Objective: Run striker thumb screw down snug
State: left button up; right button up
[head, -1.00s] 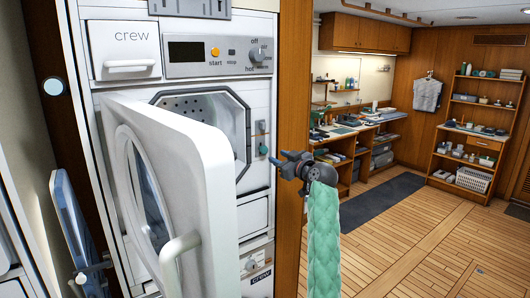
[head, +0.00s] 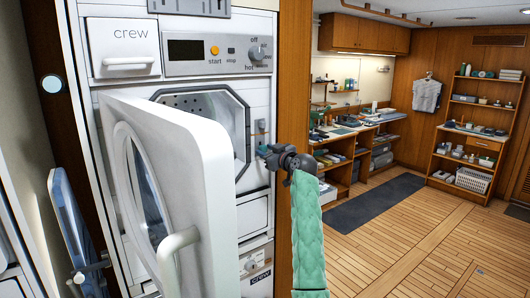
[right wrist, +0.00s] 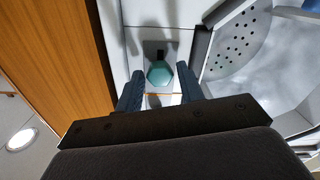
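The striker thumb screw is a teal faceted knob (right wrist: 159,74) on a grey plate (right wrist: 152,48) fixed to the white machine front, beside the door opening. My right gripper (right wrist: 159,72) is open, with one dark blue finger on each side of the knob and gaps visible on both sides. In the head view my right gripper (head: 266,153) is at the striker, right of the opening, and mostly hides the knob. The grey striker plate (head: 260,127) shows just above it. I cannot tell how far the screw is run in. My left gripper is not in view.
The white machine door (head: 190,190) stands open to the left of my right arm, its handle (head: 178,243) facing me. A wooden panel (head: 293,90) edges the machine on the right. A blue board (head: 75,225) leans at far left. The wooden floor (head: 400,240) is clear at right.

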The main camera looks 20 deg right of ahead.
jog(key=c, duration=0.5)
jog(key=shift+r+p, duration=0.15)
jog(key=shift+p, duration=0.15)
jog(key=shift+m+p, duration=0.4)
jog(key=shift+m, duration=0.2)
jog(key=shift+m+p, duration=0.45)
jog(key=shift+m, duration=0.45)
